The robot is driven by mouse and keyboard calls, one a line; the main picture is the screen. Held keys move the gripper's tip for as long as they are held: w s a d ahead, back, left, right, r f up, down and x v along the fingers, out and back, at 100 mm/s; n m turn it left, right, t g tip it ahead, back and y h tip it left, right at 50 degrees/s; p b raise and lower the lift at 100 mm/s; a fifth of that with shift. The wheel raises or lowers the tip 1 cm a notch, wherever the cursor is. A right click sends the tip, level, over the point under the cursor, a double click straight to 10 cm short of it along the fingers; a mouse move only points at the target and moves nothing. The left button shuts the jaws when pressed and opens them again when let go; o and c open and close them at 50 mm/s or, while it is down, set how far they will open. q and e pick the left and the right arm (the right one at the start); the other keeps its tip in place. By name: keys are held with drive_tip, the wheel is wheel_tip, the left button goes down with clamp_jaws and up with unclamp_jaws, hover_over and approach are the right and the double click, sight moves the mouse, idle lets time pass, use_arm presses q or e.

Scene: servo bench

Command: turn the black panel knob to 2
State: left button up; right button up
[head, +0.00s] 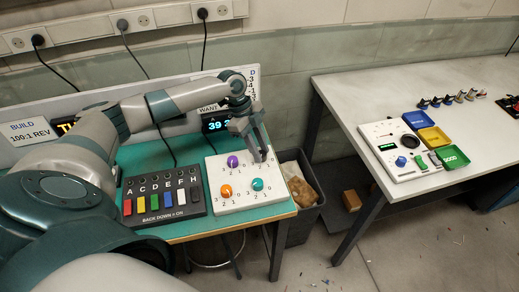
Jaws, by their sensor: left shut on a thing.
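The white knob panel (245,203) lies on the green bench mat. It carries a purple knob (233,161) at the upper left, an orange knob (226,191) at the lower left and a teal knob (258,184) at the lower right, with small numbers around them. My left gripper (261,156) reaches down from above onto the panel's upper right spot, its fingers shut on the knob there. That knob, by its place the black one, is hidden by the fingers, and its pointer cannot be read. My right gripper is out of view.
A black switch box (165,193) with coloured rockers stands left of the panel. A small blue-digit display (215,125) stands behind. A dark bin (303,196) is beside the bench. A second table (400,90) at right holds another white panel and trays.

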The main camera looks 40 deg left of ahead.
use_arm(q)
drive_tip(key=o, duration=1)
drive_tip(key=shift+o, duration=0.2)
drive_tip(key=shift+a+r+b, duration=0.3)
drive_tip(key=shift+r, duration=0.25)
drive_tip(key=b+v, duration=0.4)
drive_tip(key=v, duration=1.2)
drive_tip(key=shift+d+r, duration=0.1)
drive_tip(key=shift+r, duration=0.05)
